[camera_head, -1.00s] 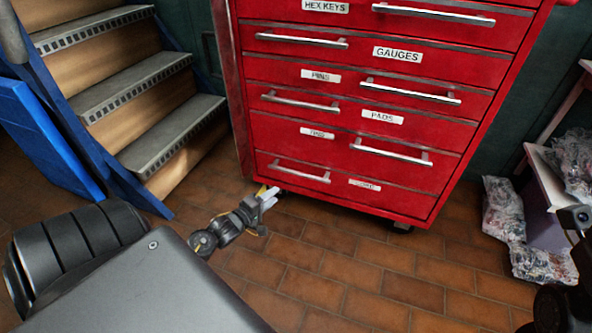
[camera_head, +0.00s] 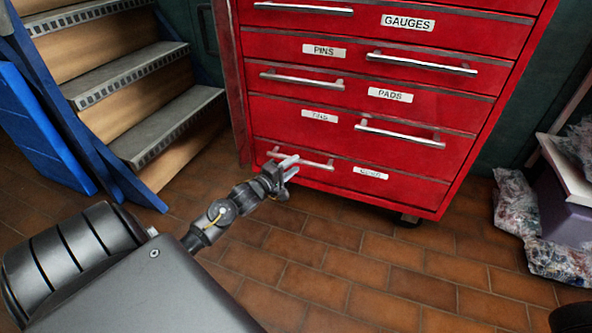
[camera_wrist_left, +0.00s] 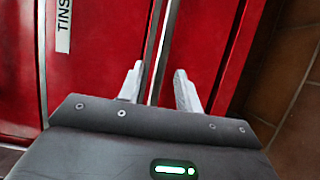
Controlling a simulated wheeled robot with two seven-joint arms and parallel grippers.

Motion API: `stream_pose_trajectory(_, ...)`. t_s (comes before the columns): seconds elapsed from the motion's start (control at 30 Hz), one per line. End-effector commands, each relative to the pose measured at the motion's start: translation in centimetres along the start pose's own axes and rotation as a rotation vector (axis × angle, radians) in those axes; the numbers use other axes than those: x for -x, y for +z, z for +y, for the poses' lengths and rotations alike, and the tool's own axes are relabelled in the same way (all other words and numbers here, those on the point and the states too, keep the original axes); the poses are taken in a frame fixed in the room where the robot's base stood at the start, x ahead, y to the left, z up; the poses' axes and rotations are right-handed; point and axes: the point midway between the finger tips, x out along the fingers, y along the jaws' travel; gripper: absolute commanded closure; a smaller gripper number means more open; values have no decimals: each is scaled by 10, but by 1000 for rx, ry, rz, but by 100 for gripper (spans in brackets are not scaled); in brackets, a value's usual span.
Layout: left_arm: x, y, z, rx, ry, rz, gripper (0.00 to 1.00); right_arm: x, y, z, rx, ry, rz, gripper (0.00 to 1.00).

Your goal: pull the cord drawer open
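The bottom drawer (camera_head: 330,184) of the red cabinet is closed. Its small label (camera_head: 371,172) is too blurred to read surely. Its silver bar handle (camera_head: 318,163) is at the drawer's left part. My left gripper (camera_head: 290,167) is in front of the handle, its pale fingers covering part of it. In the left wrist view the two fingers of my left gripper (camera_wrist_left: 160,88) are apart, and the silver handle bar (camera_wrist_left: 160,45) runs between them in the picture. I cannot tell whether they touch it. My right gripper is not seen.
Closed drawers above are labelled TINS, PADS, PINS and GAUGES, with projecting handles such as the TINS handle (camera_head: 400,134). Steps (camera_head: 165,120) with a blue frame stand left. Wrapped bundles (camera_head: 520,215) lie right. The tiled floor (camera_head: 340,270) before the cabinet is clear.

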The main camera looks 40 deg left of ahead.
Motion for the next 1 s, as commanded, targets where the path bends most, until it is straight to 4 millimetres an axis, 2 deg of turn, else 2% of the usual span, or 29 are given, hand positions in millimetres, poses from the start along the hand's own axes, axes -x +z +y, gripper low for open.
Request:
stream_pose_trajectory(0.03, -7, 0, -4, -1, 1, -1, 65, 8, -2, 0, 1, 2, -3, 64)
stream_pose_trajectory(0.2, -19, 0, -1, -1, 0, 0, 65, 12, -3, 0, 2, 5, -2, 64)
stream_pose_trajectory(0.5, -20, 0, 0, -1, -2, 0, 65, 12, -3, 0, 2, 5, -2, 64)
stream_pose_trajectory(0.77, -20, 0, 0, -1, -2, 0, 98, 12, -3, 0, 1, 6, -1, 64)
stream_pose_trajectory(1.0, -20, 0, 0, -1, -2, 0, 100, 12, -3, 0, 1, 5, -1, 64)
